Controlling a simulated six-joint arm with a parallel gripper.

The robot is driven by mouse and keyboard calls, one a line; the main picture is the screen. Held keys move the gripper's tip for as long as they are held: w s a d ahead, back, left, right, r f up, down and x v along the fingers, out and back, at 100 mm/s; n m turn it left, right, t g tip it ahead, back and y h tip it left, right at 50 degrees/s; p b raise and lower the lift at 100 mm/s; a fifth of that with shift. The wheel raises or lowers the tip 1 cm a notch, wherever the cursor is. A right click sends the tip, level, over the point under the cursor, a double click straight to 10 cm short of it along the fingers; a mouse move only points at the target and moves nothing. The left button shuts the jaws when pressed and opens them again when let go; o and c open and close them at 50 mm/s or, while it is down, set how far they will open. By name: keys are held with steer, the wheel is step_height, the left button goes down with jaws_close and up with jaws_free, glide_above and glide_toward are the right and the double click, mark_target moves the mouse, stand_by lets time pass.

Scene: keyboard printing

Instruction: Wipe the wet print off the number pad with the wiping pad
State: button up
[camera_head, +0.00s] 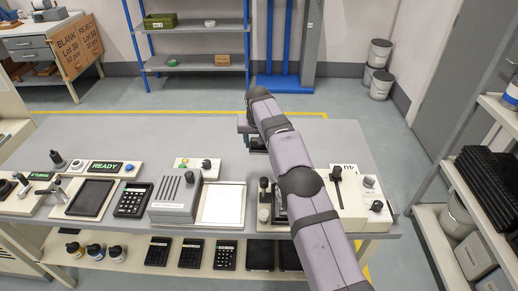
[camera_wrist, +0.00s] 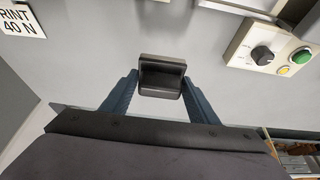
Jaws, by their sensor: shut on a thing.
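My gripper (camera_wrist: 160,80) is shut on a dark block-shaped pad (camera_wrist: 162,76), which looks like the wiping pad, with a blue finger on each side. In the head view my gripper (camera_head: 252,128) is at the back of the grey table, mostly hidden by my arm. More number pads (camera_head: 191,253) lie on the shelf below. I cannot make out a wet print on any of them. The gap between the held pad and the table is unclear.
A grey box machine (camera_head: 175,196) and a white lit panel (camera_head: 223,204) stand right of the number pad. A dark tray (camera_head: 90,197) and a READY display (camera_head: 106,167) are to its left. The back of the table (camera_head: 150,133) is clear.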

steer(key=shift+r, duration=0.1)
steer(key=o, duration=0.5)
steer(key=c, duration=0.5)
steer(key=shift+r, duration=0.1)
steer(key=shift+s+d+r+n+y+p, duration=0.1)
steer(key=shift+s+d+n+y+p, duration=0.2)
steer(key=shift+s+n+p, duration=0.25)
steer(key=shift+s+d+n+y+p, duration=0.2)
steer(key=shift+d+n+p, duration=0.15)
steer(key=shift+n, duration=0.3)
steer(key=s+d+r+n+g+y+p, duration=0.1)
steer(key=s+d+r+n+g+p, duration=0.1)
steer(key=s+n+p, duration=0.3)
steer(key=s+d+r+n+g+y+p, duration=0.2)
steer(key=s+n+p, duration=0.3)
steer(key=s+n, duration=0.5)
steer(key=shift+s+d+n+g+y, duration=0.2)
steer(key=shift+d+n+g+y, duration=0.1)
steer(key=shift+d, duration=0.4)
